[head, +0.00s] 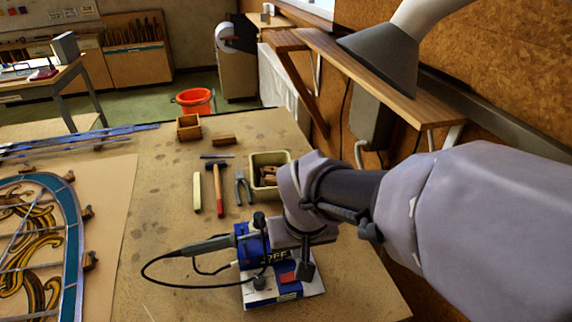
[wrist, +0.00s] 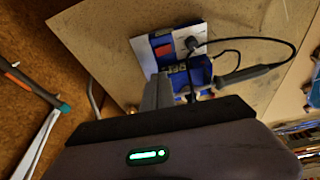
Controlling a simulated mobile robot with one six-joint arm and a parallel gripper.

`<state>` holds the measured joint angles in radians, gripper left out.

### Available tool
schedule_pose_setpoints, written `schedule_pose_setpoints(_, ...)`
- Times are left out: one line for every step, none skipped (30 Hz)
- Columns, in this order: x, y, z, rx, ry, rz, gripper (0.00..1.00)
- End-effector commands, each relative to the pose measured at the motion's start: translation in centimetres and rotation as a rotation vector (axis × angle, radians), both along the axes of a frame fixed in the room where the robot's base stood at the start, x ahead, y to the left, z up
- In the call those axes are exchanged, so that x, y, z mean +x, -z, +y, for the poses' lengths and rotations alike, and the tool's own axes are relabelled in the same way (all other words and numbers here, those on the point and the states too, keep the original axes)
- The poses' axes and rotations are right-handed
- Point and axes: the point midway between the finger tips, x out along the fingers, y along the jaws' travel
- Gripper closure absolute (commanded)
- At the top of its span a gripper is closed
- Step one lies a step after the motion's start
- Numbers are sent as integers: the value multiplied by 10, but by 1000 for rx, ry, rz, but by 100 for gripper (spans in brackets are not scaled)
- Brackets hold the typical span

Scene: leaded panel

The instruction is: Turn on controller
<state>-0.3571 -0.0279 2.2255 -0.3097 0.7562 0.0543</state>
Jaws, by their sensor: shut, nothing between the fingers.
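The controller (head: 254,246) is a blue box with a display that seems to read "OFF" in the head view. It stands on a white and blue base or sheet with a red patch (head: 288,277), perhaps a switch, at its front. It also shows in the wrist view (wrist: 199,70), with the red patch (wrist: 163,50) beside it. A soldering iron (head: 207,245) with a black cable rests at its left. My gripper (head: 305,268) is shut and empty, close over the controller's right side. I cannot tell whether it touches. My arm hides part of the controller.
A hammer (head: 219,188), pliers (head: 242,188) and a bin of blocks (head: 284,158) lie behind the controller. A leaded panel (head: 70,245) lies at the left. A wall shelf (head: 380,75) and a grey hood (head: 380,55) hang at the right.

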Motion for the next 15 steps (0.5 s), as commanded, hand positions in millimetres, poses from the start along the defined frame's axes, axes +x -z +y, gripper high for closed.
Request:
schedule_pose_setpoints(4, 3, 6, -14, -26, 7, 100)
schedule_pose_setpoints(6, 5, 9, -19, -36, 8, 100)
schedule_pose_setpoints(8, 7, 11, -25, -45, 9, 100)
schedule_pose_setpoints(8, 8, 12, -27, -49, 10, 100)
schedule_pose_setpoints(9, 9, 12, -28, -51, 10, 100)
schedule_pose_setpoints(9, 9, 12, -27, -50, 9, 100)
schedule_pose_setpoints(9, 9, 12, -27, -50, 9, 100)
schedule_pose_setpoints(8, 9, 12, -27, -49, 9, 100)
schedule_pose_setpoints(8, 9, 11, -27, -49, 9, 100)
schedule_pose_setpoints(8, 9, 11, -26, -48, 9, 100)
schedule_pose_setpoints(8, 9, 11, -26, -48, 9, 100)
schedule_pose_setpoints(9, 10, 11, -26, -48, 9, 100)
schedule_pose_setpoints(9, 12, 11, -27, -48, 10, 100)
schedule_pose_setpoints(9, 14, 11, -26, -47, 10, 100)
schedule_pose_setpoints(10, 18, 11, -26, -47, 10, 100)
